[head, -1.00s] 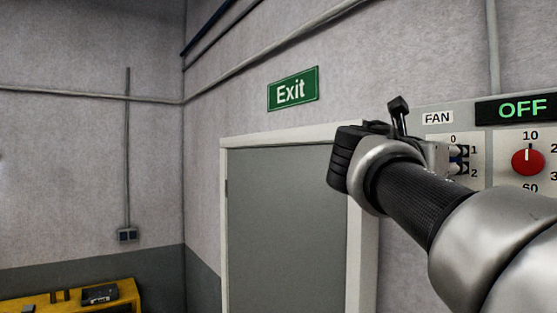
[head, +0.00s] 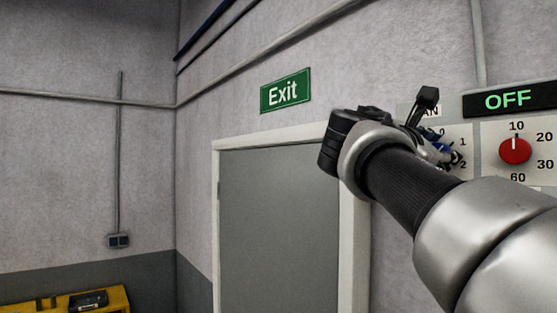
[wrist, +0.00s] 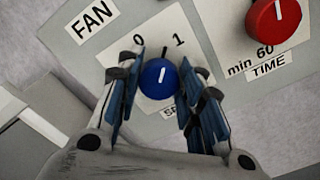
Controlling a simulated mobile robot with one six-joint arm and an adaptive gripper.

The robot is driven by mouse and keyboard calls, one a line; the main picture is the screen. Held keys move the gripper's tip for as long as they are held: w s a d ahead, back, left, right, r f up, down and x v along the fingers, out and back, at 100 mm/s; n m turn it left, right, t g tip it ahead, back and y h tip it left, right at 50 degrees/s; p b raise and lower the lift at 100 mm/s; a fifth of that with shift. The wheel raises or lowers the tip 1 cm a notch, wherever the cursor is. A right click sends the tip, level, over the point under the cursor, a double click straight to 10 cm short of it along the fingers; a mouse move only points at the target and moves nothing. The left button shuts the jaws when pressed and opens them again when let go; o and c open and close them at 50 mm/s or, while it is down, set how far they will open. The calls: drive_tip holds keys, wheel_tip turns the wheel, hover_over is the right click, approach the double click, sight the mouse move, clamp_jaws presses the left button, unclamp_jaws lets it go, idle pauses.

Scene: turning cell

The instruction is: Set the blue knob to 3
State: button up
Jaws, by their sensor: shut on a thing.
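The blue knob (wrist: 158,79) sits on a pale panel plate in the wrist view. Its white mark points between the 0 and the 1. The numbers 2 and 3 around it are not visible there. My gripper (wrist: 163,69) is shut on the blue knob, one finger on each side. In the head view my gripper (head: 443,150) is at the panel, tilted, and its fingers hide most of the knob. The 1 and 2 of the dial show beside them.
A red time knob (head: 515,150) is right of the blue one, its mark at 10; it also shows in the wrist view (wrist: 277,17). A display (head: 510,100) above reads OFF. A grey door (head: 280,225) is left of the panel, under an Exit sign (head: 285,91).

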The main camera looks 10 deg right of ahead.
drive_tip(key=shift+w+f+m+b, duration=0.15)
drive_tip(key=shift+m+b, duration=2.15)
drive_tip(key=shift+m, duration=4.4)
drive_tip(key=shift+s+f+m+b, duration=0.2)
drive_tip(key=shift+m+b, duration=2.05)
drive_tip(key=shift+m, duration=4.45)
drive_tip(key=shift+w, duration=0.2)
drive_tip(key=o, duration=1.1)
drive_tip(key=shift+c, duration=0.2)
drive_tip(key=shift+a, duration=0.1)
drive_tip(key=v, duration=1.2)
